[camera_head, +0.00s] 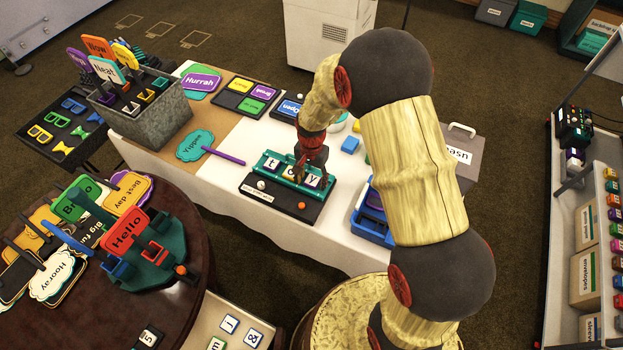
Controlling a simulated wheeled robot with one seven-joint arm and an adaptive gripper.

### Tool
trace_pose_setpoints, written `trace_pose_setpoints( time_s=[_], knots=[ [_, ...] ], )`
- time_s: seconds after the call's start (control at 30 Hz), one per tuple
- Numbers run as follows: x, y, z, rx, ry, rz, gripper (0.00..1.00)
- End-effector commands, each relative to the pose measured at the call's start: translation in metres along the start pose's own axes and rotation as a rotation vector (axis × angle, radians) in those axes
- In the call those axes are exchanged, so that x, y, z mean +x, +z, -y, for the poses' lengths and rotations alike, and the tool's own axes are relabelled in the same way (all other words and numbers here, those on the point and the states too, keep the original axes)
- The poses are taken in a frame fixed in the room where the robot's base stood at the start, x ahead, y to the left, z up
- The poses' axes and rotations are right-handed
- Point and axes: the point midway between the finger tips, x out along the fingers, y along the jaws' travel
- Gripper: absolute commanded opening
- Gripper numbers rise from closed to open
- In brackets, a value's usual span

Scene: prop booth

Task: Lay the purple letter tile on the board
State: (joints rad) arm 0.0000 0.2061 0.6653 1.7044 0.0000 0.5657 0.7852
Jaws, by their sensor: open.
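The board is a teal letter rack (262,179) on a black base (256,198) at the front of the white table. Light letter tiles stand on it: a "t" tile (273,164) at the left and a "y" tile (316,181) at the right, with what may be another letter between them, partly hidden by my gripper. My gripper (309,174) is open, pointing down at the board's middle and right part. I cannot tell whether its fingers touch a tile. I cannot pick out the purple letter tile for certain.
A teal "Yippee" sign (195,146) lies left of the board. A blue crate (370,232) stands close on its right. A round dark table (60,310) with several signs is at the lower left. A light tray (262,336) with letter tiles is at the bottom.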

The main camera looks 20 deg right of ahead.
Motion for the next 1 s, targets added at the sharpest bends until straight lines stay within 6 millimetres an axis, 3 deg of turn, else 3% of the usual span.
trace_pose_setpoints(
  time_s=[0.27,0.7,1.0],
  knots=[
    [-0.009,0.000,0.000,0.000,-0.001,-0.001,0.54],
    [-0.093,-0.001,0.001,0.000,-0.002,-0.002,0.54],
    [-0.124,0.000,0.000,-0.003,-0.002,-0.002,0.54]
  ],
)
